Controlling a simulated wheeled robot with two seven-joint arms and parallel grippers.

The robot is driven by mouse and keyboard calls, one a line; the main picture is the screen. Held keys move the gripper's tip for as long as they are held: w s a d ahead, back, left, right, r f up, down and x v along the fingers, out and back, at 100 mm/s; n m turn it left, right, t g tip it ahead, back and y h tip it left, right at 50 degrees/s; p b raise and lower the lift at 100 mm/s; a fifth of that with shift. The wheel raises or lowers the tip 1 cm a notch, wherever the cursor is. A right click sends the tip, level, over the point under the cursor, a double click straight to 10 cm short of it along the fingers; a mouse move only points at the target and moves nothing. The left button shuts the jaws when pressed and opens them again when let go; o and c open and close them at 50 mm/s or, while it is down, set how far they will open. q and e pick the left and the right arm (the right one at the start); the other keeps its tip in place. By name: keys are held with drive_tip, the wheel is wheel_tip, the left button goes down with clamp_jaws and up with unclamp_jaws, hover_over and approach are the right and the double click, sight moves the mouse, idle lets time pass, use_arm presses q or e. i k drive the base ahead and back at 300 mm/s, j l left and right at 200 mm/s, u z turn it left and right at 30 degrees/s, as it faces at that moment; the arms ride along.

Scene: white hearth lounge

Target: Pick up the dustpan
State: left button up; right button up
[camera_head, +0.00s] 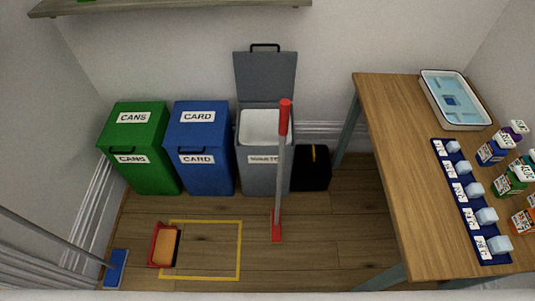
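No thing in view is clearly marked as the dustpan. A small red tray-like thing (154,245) with an orange-brown inner face lies on the floor at the lower left, across the left side of a yellow floor outline. It has a pan-like shape, but I cannot tell for sure what it is. A long grey pole (281,160) with a red grip on top and a narrow red foot (276,228) stands nearly upright in front of the grey bin; it could also be a long-handled dustpan. Neither of my grippers is in view.
Green (139,170), blue (204,172) and open-lidded grey (262,178) bins line the wall, with a black box (312,170) beside them. A blue-headed pole tool (117,268) is at lower left. A wooden table (393,180) with a tray (455,100) fills the right. The yellow outline (240,250) encloses mostly bare floor.

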sight(163, 253)
drive_tip(key=j+u, duration=0.15)
drive_tip(key=u, duration=1.35)
drive_tip(key=k+j, duration=0.05)
